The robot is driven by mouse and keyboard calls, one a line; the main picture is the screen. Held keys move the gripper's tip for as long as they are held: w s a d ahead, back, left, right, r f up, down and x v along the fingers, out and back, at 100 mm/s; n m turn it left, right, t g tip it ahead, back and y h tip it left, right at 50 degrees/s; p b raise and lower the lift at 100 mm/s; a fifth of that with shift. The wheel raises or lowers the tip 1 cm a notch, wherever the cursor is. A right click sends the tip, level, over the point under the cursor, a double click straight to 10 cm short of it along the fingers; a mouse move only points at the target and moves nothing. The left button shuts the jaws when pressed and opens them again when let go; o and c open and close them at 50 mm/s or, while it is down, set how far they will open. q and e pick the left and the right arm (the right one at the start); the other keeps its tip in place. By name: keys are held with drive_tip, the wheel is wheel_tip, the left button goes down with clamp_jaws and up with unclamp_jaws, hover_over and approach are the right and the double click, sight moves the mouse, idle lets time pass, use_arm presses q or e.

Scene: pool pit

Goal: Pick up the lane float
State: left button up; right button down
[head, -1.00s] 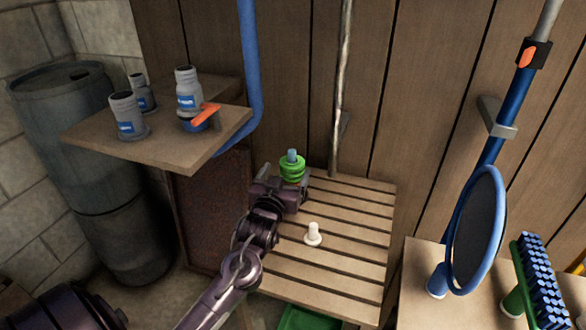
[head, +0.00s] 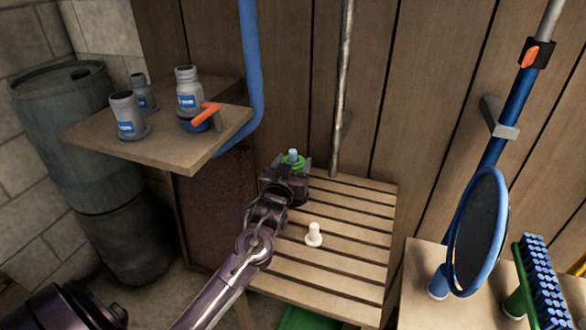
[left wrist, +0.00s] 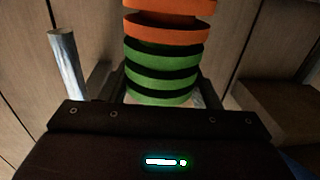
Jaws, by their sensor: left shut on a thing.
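The lane float is a stack of green and orange ribbed rings in the left wrist view (left wrist: 165,60). In the head view its green rings (head: 293,162) and light blue top show at the back left of the slatted bench (head: 350,262). My left gripper (head: 288,180) is shut on the float, with a finger on each side of it in the left wrist view. The gripper hides the float's lower part in the head view, so I cannot tell whether it touches the bench. My right gripper is not in view.
A white peg (head: 313,236) stands on the bench, right of my left arm. A shelf (head: 180,155) with several bottles juts out at the left, beside a blue pipe (head: 250,70). A thin pole (head: 341,90) rises behind the bench. Slats right of the peg are clear.

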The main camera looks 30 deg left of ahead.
use_arm(q)
drive_tip(key=shift+c, duration=0.2)
